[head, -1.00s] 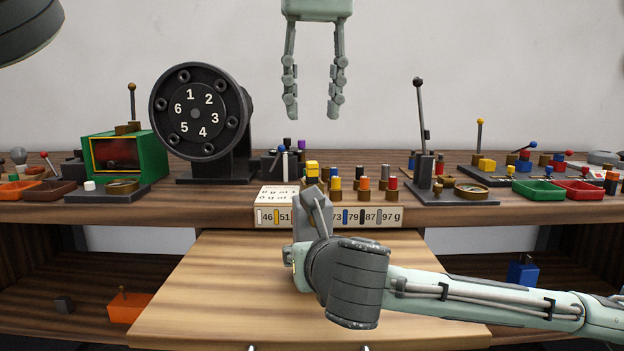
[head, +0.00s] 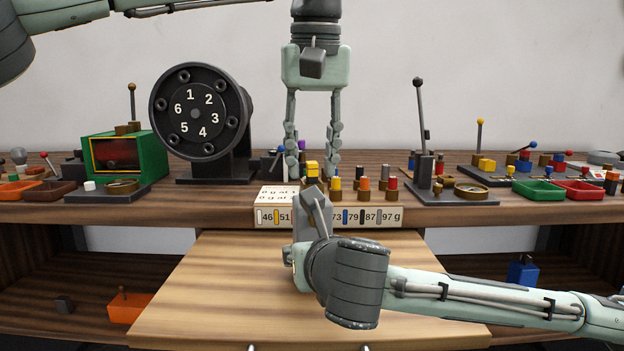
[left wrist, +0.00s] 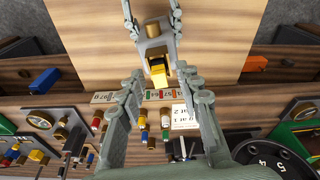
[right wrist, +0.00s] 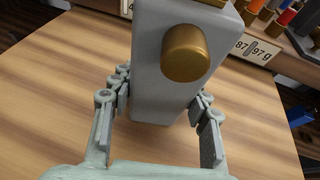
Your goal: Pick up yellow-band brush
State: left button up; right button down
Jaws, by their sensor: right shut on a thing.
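My right gripper (right wrist: 155,100) is shut on an upright grey block (right wrist: 165,75) with a brass knob. A squarish yellow piece (left wrist: 187,72) shows at the block's far end in the left wrist view; the head view shows it yellow-topped (head: 312,169). I cannot tell whether it is fixed to the block. A yellow-banded piece with a brown foot (head: 335,184) stands on the shelf just right of it, beside similar orange (head: 364,184) and red (head: 392,184) pieces. Which one is the yellow-band brush is unclear. My left gripper (head: 313,173) points down, open and empty, above this area.
A label strip (head: 385,217) with numbers and a white printed card (head: 277,196) lie at the shelf front. A numbered black dial (head: 200,112) stands left, a lever stand (head: 425,165) right. The pull-out wooden board (head: 220,290) is mostly clear.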

aim_at(312, 163)
pick_arm(q)
grip_shut()
pick_arm(e)
jog(key=shift+f, duration=0.1)
pick_arm(q)
notch_tip(312, 163, up, 10)
dwell(0.5)
pick_arm(e)
jog(key=c, duration=0.7)
grip_release()
